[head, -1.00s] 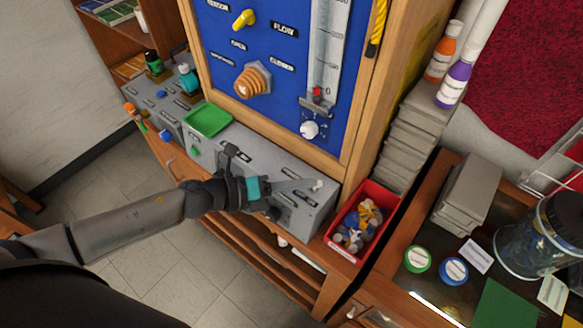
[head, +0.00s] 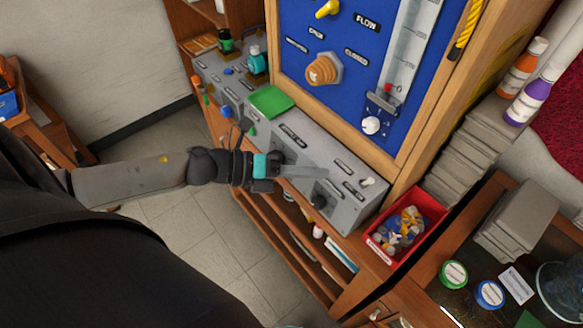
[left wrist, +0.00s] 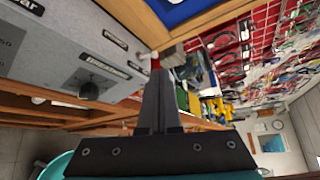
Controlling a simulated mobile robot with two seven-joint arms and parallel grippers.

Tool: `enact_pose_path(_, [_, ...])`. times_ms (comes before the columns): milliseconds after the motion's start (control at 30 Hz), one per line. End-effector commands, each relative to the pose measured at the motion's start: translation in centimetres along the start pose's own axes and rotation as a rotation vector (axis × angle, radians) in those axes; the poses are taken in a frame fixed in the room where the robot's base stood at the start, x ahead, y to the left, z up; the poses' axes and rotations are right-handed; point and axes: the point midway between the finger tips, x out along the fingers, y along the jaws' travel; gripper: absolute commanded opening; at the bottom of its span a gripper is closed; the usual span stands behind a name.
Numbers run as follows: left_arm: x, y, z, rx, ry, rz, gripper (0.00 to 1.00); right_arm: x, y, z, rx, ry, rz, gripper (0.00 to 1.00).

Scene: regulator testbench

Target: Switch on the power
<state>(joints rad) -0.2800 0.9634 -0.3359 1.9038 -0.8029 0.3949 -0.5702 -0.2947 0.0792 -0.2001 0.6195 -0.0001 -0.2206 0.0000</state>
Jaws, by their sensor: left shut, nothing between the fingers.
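The grey control box (head: 350,212) stands on the wooden bench below the blue panel, with label plates and dark knobs. A small white toggle (head: 367,182) sits on its top near the right end; I cannot read its label or tell its position. In the left wrist view, the box's labelled face (left wrist: 50,58) and a dark knob (left wrist: 88,84) show at the left. My left gripper (head: 322,172) is shut and empty, in front of the box and left of the toggle, apart from it. Its closed fingers (left wrist: 160,85) also show in the left wrist view. My right gripper is out of view.
A red bin (head: 410,232) of small parts stands right of the box. A green tray (head: 270,101) sits at its left end, with another grey box (head: 222,80) beyond. The blue panel (head: 345,85) rises behind. Open floor lies at front left.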

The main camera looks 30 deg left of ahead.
Motion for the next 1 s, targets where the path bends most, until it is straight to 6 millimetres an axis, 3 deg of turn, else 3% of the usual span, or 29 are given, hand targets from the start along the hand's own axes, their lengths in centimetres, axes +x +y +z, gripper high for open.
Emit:
enact_pose_path(67, [-0.9, 0.0, -0.2, -0.003, 0.002, 0.003, 0.0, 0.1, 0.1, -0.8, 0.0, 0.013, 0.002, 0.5])
enact_pose_path(400, [-3.7, -0.5, -0.1, -0.001, 0.002, 0.001, 0.0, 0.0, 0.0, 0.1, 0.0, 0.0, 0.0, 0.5])
enact_pose_path(1000, [-4.3, -0.6, -0.1, 0.0, 0.001, 0.0, 0.0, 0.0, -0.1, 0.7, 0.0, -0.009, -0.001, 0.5])
